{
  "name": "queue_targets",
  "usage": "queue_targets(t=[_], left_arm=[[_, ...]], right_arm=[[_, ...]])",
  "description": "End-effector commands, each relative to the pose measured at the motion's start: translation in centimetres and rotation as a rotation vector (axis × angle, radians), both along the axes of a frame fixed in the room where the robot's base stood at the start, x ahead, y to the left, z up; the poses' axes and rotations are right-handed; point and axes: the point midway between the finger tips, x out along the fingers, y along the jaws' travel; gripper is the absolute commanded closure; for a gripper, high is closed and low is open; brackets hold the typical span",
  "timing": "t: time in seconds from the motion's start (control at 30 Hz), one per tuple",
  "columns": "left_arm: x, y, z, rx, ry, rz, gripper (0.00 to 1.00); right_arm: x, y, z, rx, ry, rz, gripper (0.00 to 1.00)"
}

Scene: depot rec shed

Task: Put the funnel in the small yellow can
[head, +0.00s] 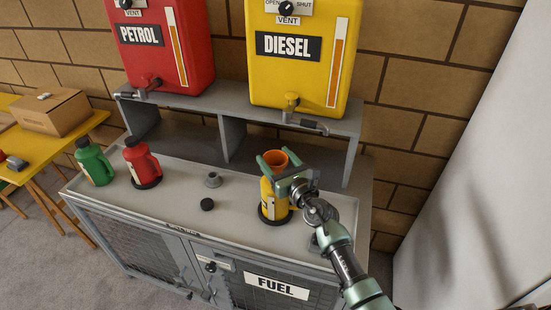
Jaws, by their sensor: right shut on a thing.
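The orange funnel (276,156) is at the top of the small yellow can (267,203), in the right half of the counter. My right gripper (278,165) is shut on the funnel, with a finger on either side of it. The gripper hides the can's mouth and the funnel's lower part, so I cannot tell whether the spout is inside the can or just above it. The can stands upright on a dark round base. My left gripper is not in view.
A red can (141,162) and a green can (93,163) stand at the counter's left. A black cap (207,204) and a grey fitting (212,180) lie mid-counter. The grey shelf (235,127) bears the petrol tank (150,60) and diesel tank (300,75).

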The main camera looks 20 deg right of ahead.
Motion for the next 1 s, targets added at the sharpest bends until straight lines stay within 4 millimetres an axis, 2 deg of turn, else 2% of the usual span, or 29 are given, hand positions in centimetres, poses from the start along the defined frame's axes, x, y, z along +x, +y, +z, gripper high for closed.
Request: queue_targets(t=[0.17, 0.2, 0.23, 0.57, 1.0], left_arm=[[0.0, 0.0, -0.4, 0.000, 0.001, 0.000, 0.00], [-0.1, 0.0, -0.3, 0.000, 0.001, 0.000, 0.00], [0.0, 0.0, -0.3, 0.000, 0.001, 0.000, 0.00], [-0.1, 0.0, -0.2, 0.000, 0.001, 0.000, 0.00], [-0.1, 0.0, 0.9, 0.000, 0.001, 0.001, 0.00]], right_arm=[[0.0, 0.0, -0.4, 0.000, 0.000, 0.000, 0.73], [0.0, 0.0, -0.4, 0.000, 0.000, 0.000, 0.28], [0.0, 0.0, -0.3, 0.000, 0.000, 0.000, 0.25], [-0.1, 0.0, -0.4, 0.000, 0.001, 0.000, 0.25], [-3.4, -0.7, -0.3, -0.002, 0.001, -0.001, 0.25]])
